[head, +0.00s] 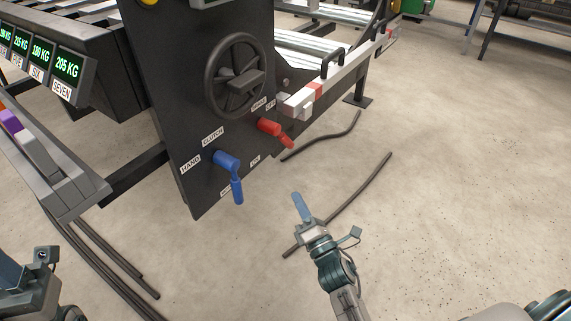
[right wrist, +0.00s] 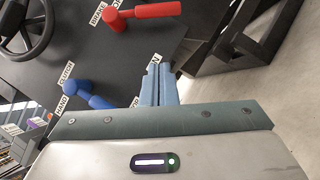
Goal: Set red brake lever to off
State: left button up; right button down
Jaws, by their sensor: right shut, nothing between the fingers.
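The red brake lever (head: 270,127) sits on the black panel (head: 190,120) in the head view, its handle slanting down to the right. It also shows at the top of the right wrist view (right wrist: 145,12). Small labels, one reading BRAKE, surround it; I cannot tell which position its handle marks. My right gripper (head: 301,206) is shut and empty, in front of the panel, below and apart from the red lever. Its blue fingers also show together in the right wrist view (right wrist: 158,84). My left gripper (head: 10,272) is partly in view at the lower left; its jaws are unclear.
A blue clutch lever (head: 226,162) with its handle hanging down is left of the red one. A black handwheel (head: 236,76) is above. A white-and-red bar (head: 308,94) juts out right of the levers. Dark rods (head: 345,205) lie on the open floor.

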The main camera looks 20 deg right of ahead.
jog(key=d+r+p+x, duration=0.1)
jog(key=p+x, duration=0.1)
jog(key=x, duration=1)
jog(key=shift+w+d+r, duration=0.15)
jog(key=shift+d+r, duration=0.05)
jog(key=shift+d, duration=0.5)
